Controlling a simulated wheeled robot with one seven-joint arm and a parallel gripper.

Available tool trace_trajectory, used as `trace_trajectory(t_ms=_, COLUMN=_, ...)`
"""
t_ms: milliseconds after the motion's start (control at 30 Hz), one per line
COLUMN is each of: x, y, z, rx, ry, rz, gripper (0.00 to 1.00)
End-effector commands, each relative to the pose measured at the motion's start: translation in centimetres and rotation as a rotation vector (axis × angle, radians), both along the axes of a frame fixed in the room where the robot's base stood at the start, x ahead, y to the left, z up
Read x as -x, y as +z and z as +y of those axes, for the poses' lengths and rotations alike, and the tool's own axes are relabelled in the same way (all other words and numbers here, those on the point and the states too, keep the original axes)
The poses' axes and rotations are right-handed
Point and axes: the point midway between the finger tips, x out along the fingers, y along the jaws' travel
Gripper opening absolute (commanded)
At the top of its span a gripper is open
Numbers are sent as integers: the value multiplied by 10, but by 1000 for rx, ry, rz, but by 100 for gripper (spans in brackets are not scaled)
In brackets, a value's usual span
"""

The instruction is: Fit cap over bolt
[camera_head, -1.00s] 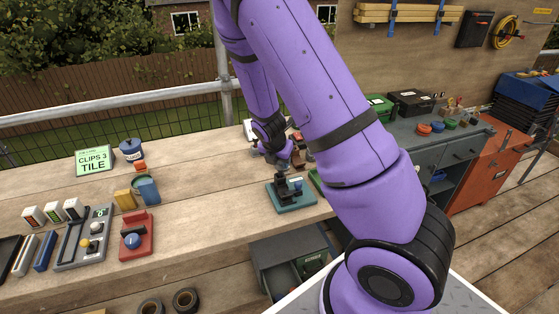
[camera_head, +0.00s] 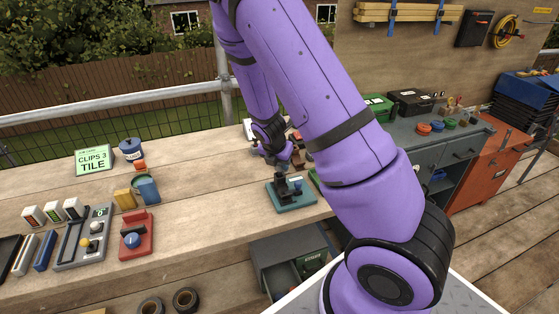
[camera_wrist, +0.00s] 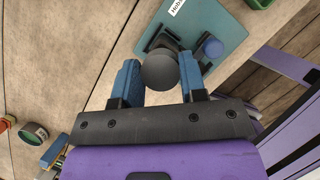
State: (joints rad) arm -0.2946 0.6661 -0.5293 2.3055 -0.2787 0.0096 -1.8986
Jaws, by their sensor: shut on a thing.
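My gripper (camera_wrist: 156,82) is shut on a dark grey rounded cap (camera_wrist: 159,70), held between its blue fingertips in the wrist view. In the head view my gripper (camera_head: 282,164) is small and partly hidden, just above a teal base plate (camera_head: 300,203). The plate (camera_wrist: 232,22) also shows behind the cap in the wrist view. It carries a black fixture (camera_head: 281,187) and a blue round-topped piece (camera_wrist: 212,47), which stands apart from the cap. No bolt can be made out for certain; the cap hides part of the fixture.
A red block with a blue knob (camera_head: 133,241), a blue cup (camera_head: 147,191), a grey tray (camera_head: 83,246) and a green "CLIPS 3 TILE" sign (camera_head: 94,160) stand on the left of the wooden bench (camera_head: 205,215). Bare bench lies between them and the plate.

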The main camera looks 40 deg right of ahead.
Motion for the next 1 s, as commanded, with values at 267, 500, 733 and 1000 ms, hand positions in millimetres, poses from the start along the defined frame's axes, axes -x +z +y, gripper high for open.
trace_trajectory(t_ms=267, x=0, y=0, z=0, rx=0, ry=0, rz=0, gripper=17)
trace_trajectory(t_ms=500, x=0, y=-1, z=0, rx=0, ry=-1, rz=0, gripper=17)
trace_trajectory(t_ms=733, x=0, y=-3, z=0, rx=0, ry=0, rz=-1, gripper=17)
trace_trajectory(t_ms=1000, x=0, y=-3, z=0, rx=0, ry=0, rz=-1, gripper=55)
